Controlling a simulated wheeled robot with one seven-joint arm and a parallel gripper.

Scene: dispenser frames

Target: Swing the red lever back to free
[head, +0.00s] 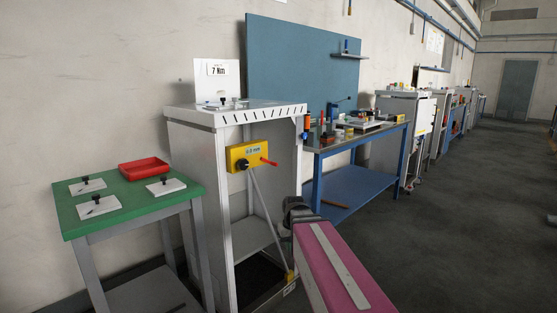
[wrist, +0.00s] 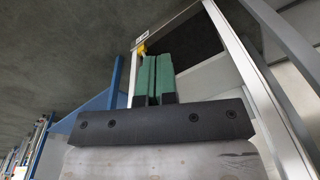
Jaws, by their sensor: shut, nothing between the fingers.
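The red lever (head: 268,161) sticks out to the right from a yellow box (head: 247,154) on the grey cabinet's front in the head view. The box also has a round black knob (head: 242,164) and a label too small to read. In the wrist view my gripper (wrist: 154,77) has two green fingers side by side, shut and empty. The red lever is not seen in the wrist view, so my gripper's exact distance from it cannot be told. My pink arm comes in from the bottom right, and its dark end is right of and below the lever.
A grey rod (head: 263,210) slants down from the box to a yellow piece (head: 291,276) low in the open cabinet (head: 190,200). A green table (head: 130,200) with a red tray (head: 144,166) stands left. A blue workbench (head: 350,190) stands right. The floor at right is clear.

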